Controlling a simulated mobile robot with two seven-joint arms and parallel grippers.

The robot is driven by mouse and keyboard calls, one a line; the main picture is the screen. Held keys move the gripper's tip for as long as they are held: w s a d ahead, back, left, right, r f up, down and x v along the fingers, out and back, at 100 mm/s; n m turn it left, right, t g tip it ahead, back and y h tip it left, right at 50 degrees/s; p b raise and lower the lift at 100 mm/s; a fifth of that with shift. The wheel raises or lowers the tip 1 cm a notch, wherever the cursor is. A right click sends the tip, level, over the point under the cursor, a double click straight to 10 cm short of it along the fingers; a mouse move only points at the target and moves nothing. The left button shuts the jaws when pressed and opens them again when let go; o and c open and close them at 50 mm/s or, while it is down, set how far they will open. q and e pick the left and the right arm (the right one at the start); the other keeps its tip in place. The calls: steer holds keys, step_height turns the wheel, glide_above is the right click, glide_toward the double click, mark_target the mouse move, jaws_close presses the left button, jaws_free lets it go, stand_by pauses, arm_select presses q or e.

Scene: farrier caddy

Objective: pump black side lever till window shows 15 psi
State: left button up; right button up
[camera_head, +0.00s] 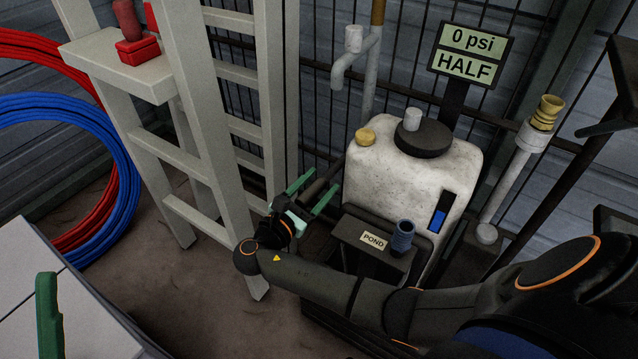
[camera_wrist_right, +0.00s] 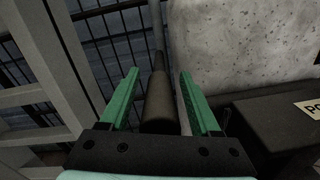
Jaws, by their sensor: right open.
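The white sprayer tank (camera_head: 400,180) stands by the fence. Its display window (camera_head: 472,52) reads "0 psi" and "HALF". The black side lever (camera_head: 313,190) sticks out at the tank's left side. My right gripper (camera_head: 325,179) is open, with its green fingers on either side of the lever. In the right wrist view the lever (camera_wrist_right: 158,105) lies lengthwise between the open fingers (camera_wrist_right: 160,74), with gaps visible beside it. One green finger of my left gripper (camera_head: 48,312) shows at the lower left; its other finger is not visible.
A pale ladder (camera_head: 222,130) stands close to my right gripper's left. A dark box labelled "POND" (camera_head: 350,232) with a blue fitting (camera_head: 402,238) sits before the tank. Red and blue hoses (camera_head: 120,190) hang at left. A pale table (camera_head: 70,290) is at lower left.

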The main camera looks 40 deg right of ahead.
jaws_close()
stand_by(0.3)
stand_by(1.0)
